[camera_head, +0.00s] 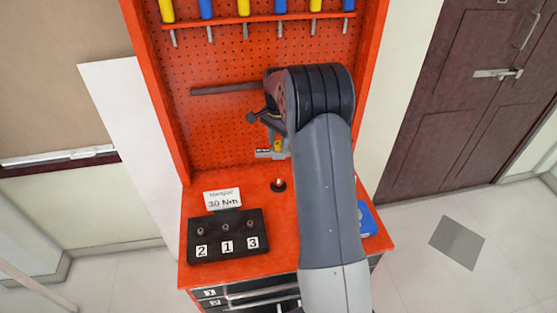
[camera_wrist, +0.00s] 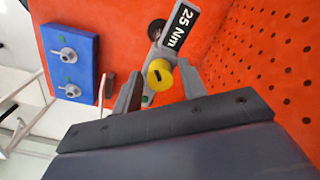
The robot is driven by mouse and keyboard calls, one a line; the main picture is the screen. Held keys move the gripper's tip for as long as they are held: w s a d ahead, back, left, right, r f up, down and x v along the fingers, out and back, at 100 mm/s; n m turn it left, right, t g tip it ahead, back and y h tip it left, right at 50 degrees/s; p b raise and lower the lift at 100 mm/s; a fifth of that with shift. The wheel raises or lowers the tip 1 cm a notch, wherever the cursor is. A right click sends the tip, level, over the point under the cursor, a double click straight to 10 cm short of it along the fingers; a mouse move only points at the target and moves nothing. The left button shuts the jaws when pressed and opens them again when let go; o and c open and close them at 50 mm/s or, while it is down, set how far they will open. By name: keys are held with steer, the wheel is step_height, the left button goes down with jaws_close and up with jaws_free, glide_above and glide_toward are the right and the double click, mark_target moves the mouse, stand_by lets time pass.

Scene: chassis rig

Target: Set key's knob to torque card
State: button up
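The torque card (camera_head: 222,199) is a small white sign reading 30 Nm, standing behind the black bolt block. The key's label (camera_wrist: 178,28) reads 25 Nm in the wrist view. The key's yellow knob (camera_wrist: 159,73) sits just beside that label. My gripper (camera_wrist: 159,77) is open, with one finger on each side of the knob and small gaps showing. In the head view, the key (camera_head: 277,145) shows partly beside my arm, with a bit of yellow and its label too small to read. My arm hides much of the gripper there.
A black block (camera_head: 228,238) with bolts marked 2, 1 and 3 sits on the red bench. A blue block (camera_wrist: 70,63) with two bolts stands at the bench's other side. Screwdrivers (camera_head: 243,8) hang on the red pegboard above. A dark bar (camera_head: 228,89) crosses the pegboard.

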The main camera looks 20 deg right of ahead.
stand_by(0.5)
steer(key=n+p, duration=0.1)
steer(key=n, duration=1)
steer(key=shift+p, duration=0.3)
steer(key=shift+c, duration=0.4)
steer(key=c, duration=0.5)
steer(key=shift+c, duration=0.2)
steer(key=m, duration=0.6)
steer(key=shift+m+p, duration=0.3)
steer(key=shift+m, duration=0.1)
steer(key=o, duration=0.6)
